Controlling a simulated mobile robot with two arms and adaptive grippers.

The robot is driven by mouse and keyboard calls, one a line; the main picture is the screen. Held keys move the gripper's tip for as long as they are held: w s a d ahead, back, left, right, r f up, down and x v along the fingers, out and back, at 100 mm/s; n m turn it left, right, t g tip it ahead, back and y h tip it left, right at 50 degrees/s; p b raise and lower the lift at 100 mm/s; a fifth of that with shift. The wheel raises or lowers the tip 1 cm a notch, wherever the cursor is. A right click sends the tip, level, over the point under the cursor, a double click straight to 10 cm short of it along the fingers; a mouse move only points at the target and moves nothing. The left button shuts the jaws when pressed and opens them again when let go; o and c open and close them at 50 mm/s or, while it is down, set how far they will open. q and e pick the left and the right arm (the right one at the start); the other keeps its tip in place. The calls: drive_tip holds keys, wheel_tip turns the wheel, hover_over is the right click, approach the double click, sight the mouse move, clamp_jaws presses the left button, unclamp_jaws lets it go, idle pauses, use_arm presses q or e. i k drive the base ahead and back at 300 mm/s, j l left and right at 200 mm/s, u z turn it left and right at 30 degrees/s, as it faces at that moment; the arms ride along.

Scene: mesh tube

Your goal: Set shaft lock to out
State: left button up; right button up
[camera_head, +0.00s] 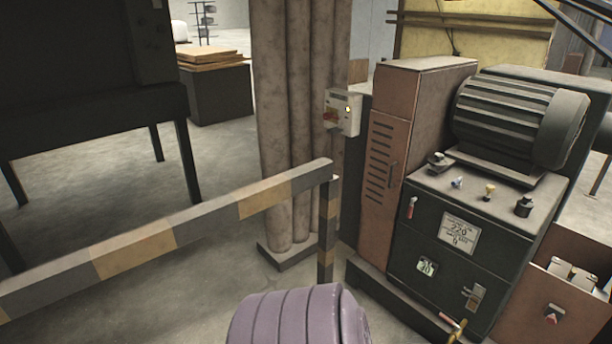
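A dark machine cabinet (455,240) stands at the right with a ribbed motor (520,118) on top. No part is legibly labelled shaft lock, so I cannot tell which one it is. Candidates on the cabinet's front are a small red-tipped lever (411,208) at the upper left, a metal latch (473,297) at the lower right, and a brass-coloured handle (457,330) near the floor. Neither gripper is in view.
A striped barrier rail (205,226) crosses the left and ends at a post before the machine. Thick columns (303,120) and a switch box (343,112) stand behind. A purple ribbed rounded shape (298,318) fills the bottom middle.

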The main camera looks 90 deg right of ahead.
sight(551, 320)
drive_tip(key=z, duration=4.55)
